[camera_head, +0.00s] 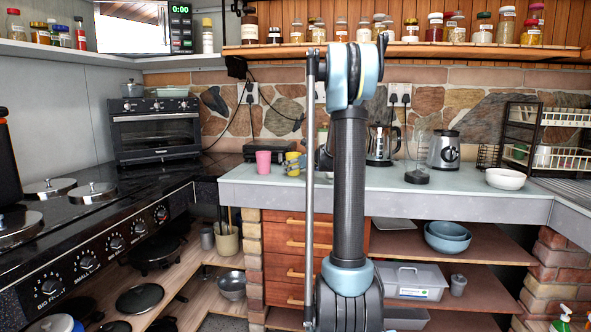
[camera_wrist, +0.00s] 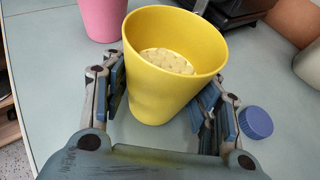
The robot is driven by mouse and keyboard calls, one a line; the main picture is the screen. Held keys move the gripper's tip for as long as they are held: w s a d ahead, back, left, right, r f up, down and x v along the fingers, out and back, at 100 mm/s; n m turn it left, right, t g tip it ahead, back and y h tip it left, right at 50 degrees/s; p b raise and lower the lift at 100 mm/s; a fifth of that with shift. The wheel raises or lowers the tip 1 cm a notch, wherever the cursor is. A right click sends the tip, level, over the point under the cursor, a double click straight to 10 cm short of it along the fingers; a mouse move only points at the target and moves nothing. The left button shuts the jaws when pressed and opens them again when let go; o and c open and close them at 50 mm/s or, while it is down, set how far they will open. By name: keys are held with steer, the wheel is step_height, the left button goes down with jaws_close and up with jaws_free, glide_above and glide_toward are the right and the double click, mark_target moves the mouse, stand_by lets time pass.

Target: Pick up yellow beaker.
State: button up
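The yellow beaker (camera_wrist: 160,85) stands between the two fingers of my gripper (camera_wrist: 163,100) in the wrist view. The pads meet its left and right sides, so my gripper looks shut on it. Its open mouth faces up toward the camera, and pale lumps show inside.
A pink cup (camera_head: 263,162) stands just left of the beaker on the grey counter (camera_head: 450,205). A blue cap (camera_wrist: 256,122) lies to the right in the wrist view. A dark appliance (camera_head: 272,149) is behind. A coffee maker (camera_head: 381,146), blender (camera_head: 444,151) and white bowl (camera_head: 505,179) stand right.

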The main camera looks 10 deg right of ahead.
steer(key=shift+r, duration=0.15)
steer(key=shift+c, duration=0.2)
step_height(320, 180, up, 10)
steer(key=shift+f, duration=0.25)
stand_by(0.9)
